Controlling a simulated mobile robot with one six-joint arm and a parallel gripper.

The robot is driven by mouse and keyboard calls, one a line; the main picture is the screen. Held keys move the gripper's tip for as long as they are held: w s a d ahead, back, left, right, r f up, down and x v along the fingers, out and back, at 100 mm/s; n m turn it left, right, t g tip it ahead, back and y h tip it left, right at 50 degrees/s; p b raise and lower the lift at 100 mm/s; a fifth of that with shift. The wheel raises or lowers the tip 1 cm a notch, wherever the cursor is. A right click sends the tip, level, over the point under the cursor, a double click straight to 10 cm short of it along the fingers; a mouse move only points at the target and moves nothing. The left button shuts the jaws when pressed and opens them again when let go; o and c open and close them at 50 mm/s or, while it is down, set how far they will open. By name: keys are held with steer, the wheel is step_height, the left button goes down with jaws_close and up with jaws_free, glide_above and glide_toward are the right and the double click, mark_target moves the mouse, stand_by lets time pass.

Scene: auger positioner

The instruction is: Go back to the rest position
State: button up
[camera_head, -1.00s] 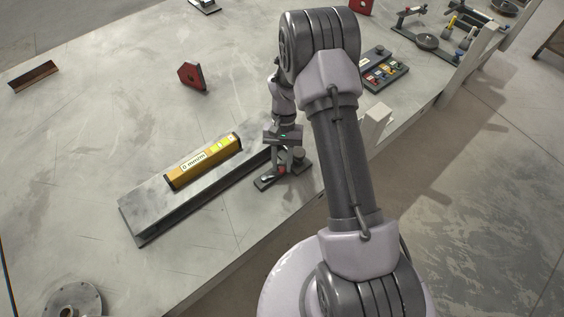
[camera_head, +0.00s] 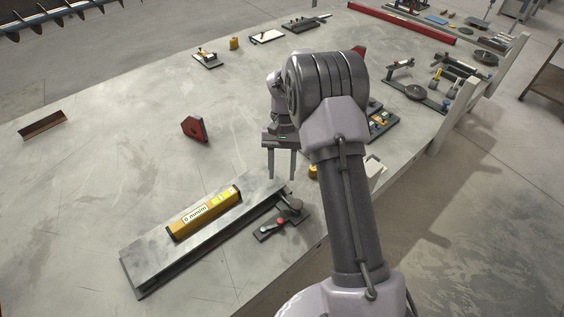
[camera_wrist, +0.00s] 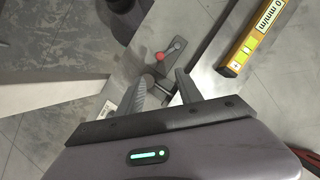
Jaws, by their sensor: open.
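My gripper (camera_head: 281,165) is open and empty. It hangs with its fingers pointing down, above the far right end of a long grey steel bar (camera_head: 150,262) in the head view. A small dark fixture with a red-tipped lever (camera_head: 279,223) sits on the table against that end of the bar, below and apart from my fingers. In the wrist view my two gripper fingers (camera_wrist: 162,91) stand apart, with the fixture's red lever (camera_wrist: 166,53) beyond them. A yellow level (camera_head: 205,212) lies on top of the bar; it also shows in the wrist view (camera_wrist: 254,40).
A red block (camera_head: 194,129) and a brown angle piece (camera_head: 42,125) stand on the table to the left. A dark tray of small parts (camera_head: 383,122) lies behind my arm. The table's right edge has a pale upright post (camera_head: 458,112). The table's middle is largely clear.

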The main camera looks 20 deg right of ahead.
steer(key=shift+w+d+r, duration=0.1)
steer(key=shift+w+r, duration=0.15)
steer(key=shift+r, duration=0.35)
steer(key=shift+r, duration=0.1)
steer(key=s+a+r+t+b, duration=0.5)
steer(key=s+r, duration=0.3)
steer(key=r, duration=0.5)
steer(key=s+a+t+b, duration=0.2)
steer(key=s+a, duration=0.1)
steer(key=s, duration=0.5)
steer(key=s+a+t+b, duration=0.2)
steer(key=s+a, duration=0.1)
steer(key=s, duration=0.5)
steer(key=shift+s+n+t, duration=0.15)
steer(key=shift+n+t, duration=0.25)
steer(key=shift+a+f, duration=0.1)
